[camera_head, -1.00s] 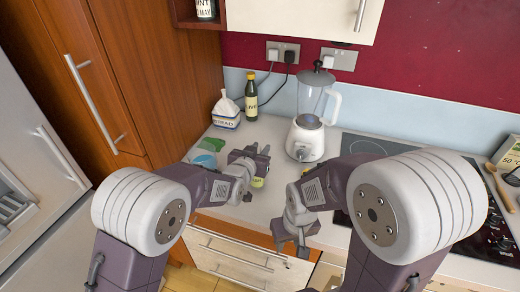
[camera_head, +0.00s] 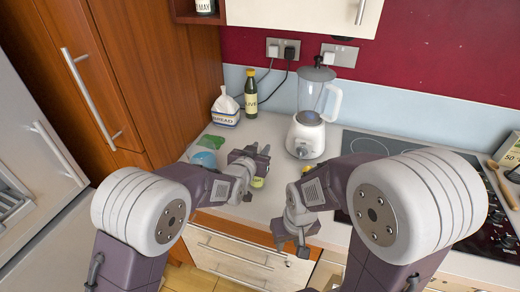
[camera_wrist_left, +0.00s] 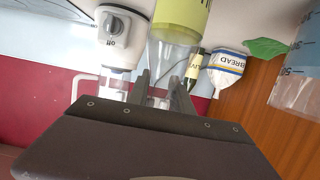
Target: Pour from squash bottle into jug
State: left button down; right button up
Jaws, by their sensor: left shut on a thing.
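The squash bottle (camera_wrist_left: 178,28), clear with a yellow-green label, is in my left gripper (camera_wrist_left: 160,88). In the head view only a small yellow-green part of the bottle (camera_head: 257,182) shows below my left gripper (camera_head: 256,158), which is shut on it. The jug (camera_wrist_left: 298,75), clear bluish with measuring marks, is at the right edge of the left wrist view. In the head view the jug (camera_head: 204,159) stands on the counter to the left of my left gripper, partly hidden by my arm. My right gripper (camera_head: 291,246) hangs low at the counter's front edge; its jaws are unclear.
A blender (camera_head: 305,138) stands behind, right of centre. A dark bottle (camera_head: 251,96) and a bread bag (camera_head: 225,112) stand at the back left. A green item (camera_head: 211,142) lies behind the jug. A yellow thing (camera_head: 306,169) is partly hidden by my right arm. The hob (camera_head: 365,147) is right.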

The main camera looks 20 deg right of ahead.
pick_arm(q)
jog(key=shift+f, duration=0.15)
jog(key=c, duration=1.1)
grip_release()
jog(key=shift+o, duration=0.2)
jog(key=shift+s, duration=0.1)
jog(key=b+v, duration=0.1)
jog(key=v, duration=0.8)
jog(key=shift+b, duration=0.35)
grip_shut()
